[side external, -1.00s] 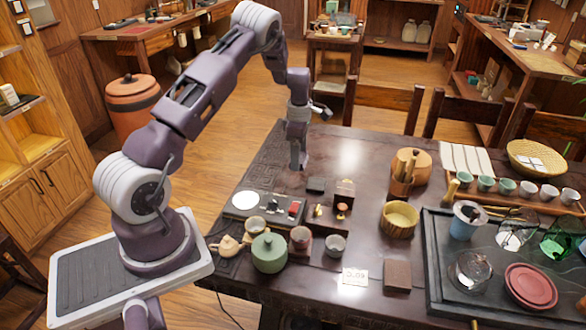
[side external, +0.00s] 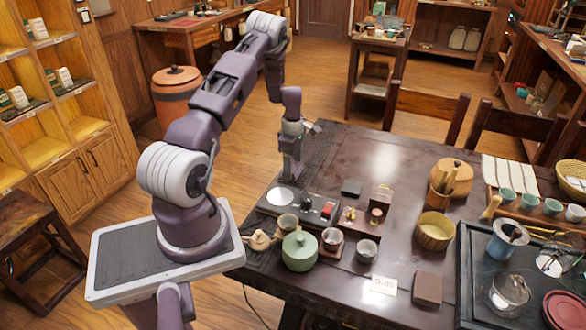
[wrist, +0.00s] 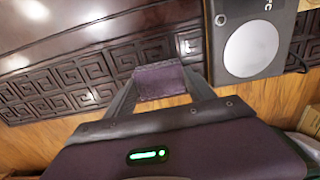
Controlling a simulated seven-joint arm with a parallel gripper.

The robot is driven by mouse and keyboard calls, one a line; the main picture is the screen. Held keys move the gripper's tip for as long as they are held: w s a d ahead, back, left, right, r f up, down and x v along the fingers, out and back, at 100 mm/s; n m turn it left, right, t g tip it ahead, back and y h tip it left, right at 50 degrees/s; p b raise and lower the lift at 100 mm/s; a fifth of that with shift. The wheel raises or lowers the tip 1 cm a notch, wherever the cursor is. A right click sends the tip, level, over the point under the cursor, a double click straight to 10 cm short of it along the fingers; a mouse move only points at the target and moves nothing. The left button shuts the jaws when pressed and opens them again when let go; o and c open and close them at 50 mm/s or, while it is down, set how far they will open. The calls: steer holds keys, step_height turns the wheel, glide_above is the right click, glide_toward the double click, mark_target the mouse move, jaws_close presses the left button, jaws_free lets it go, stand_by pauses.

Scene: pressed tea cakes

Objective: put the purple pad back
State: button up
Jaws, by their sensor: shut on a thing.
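The purple pad (wrist: 160,81) is a small, dark purple, roughly square piece. In the wrist view it sits between the two fingertips of my gripper (wrist: 163,84), which is shut on it. The carved border of the table and a strip of wooden floor lie behind it. In the side view my gripper (side external: 292,178) points down at the table's left edge, just behind the scale with the white disc. I cannot make out the pad there. How high it is above the surface is hard to tell.
The scale (wrist: 275,67) is right of the pad in the wrist view; its white disc (side external: 285,197) shows in the side view. A dark square block (side external: 351,187), a green lidded pot (side external: 299,252) and small cups stand nearby. The table's back middle is clear.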

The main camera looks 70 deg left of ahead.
steer(key=shift+f, duration=0.5)
steer(key=shift+f, duration=0.1)
steer(key=o, duration=1.3)
